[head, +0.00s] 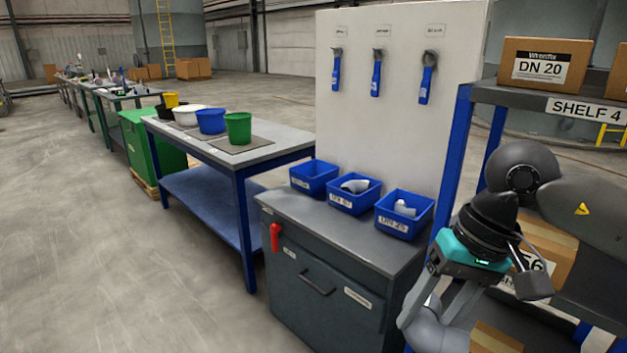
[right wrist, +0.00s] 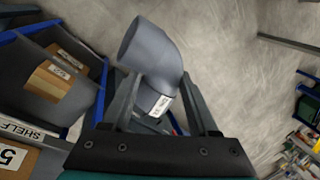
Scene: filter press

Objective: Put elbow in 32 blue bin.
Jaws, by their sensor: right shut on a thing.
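A grey pipe elbow (right wrist: 151,48) with a white label is between the two fingers of my right gripper (right wrist: 160,108) in the right wrist view; the gripper is shut on it. In the head view my right gripper (head: 444,302) points down at the lower right, with the elbow (head: 428,331) below it, in front of the cabinet's right side. Three blue bins stand on the cabinet: a left bin (head: 313,190) with an unreadable label, a middle bin (head: 352,207) whose label looks like DN 32, and a right bin (head: 403,228) labelled DN 25. My left gripper is not in view.
The middle and right bins hold pale fittings. A grey cabinet (head: 320,284) carries the bins, with a white tool panel (head: 395,120) behind. A shelf rack (head: 545,95) with cardboard boxes stands close at right. A workbench (head: 240,158) with buckets stands left; the floor there is clear.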

